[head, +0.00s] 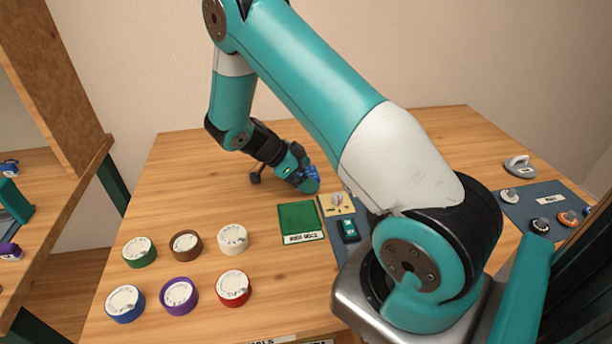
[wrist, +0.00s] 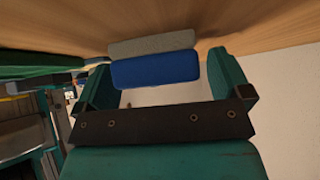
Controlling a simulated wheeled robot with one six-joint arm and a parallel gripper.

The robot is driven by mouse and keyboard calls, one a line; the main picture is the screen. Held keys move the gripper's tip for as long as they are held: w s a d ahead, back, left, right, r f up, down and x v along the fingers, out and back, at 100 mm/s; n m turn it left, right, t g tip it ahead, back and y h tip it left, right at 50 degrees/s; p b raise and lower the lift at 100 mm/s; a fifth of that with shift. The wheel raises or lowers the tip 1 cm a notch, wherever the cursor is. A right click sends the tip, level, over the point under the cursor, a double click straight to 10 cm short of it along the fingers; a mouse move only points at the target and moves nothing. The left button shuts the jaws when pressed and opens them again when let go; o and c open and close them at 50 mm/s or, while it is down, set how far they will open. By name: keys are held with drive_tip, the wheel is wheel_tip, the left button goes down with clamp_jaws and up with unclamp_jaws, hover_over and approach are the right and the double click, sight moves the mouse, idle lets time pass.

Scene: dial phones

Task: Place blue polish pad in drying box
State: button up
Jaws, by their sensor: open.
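The blue polish pad (wrist: 155,71) shows in the wrist view as a blue block with a grey layer along one side. It lies between the two spread teal fingers of my gripper (wrist: 163,68), with a visible gap at the right finger. In the head view, my gripper (head: 306,180) is low over the back middle of the table, and a bit of the blue pad (head: 312,171) shows beside it. The fingers are open. Contact between pad and table is not clear. I cannot identify a drying box in either view.
A green tray (head: 300,218) with a label lies in front of my gripper, beside a yellow card (head: 337,203). Several dial discs (head: 178,293) stand at the front left. A grey mat (head: 538,204) with knobs lies at the right. The back left is clear.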

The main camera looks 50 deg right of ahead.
drive_tip(key=c, duration=1.1)
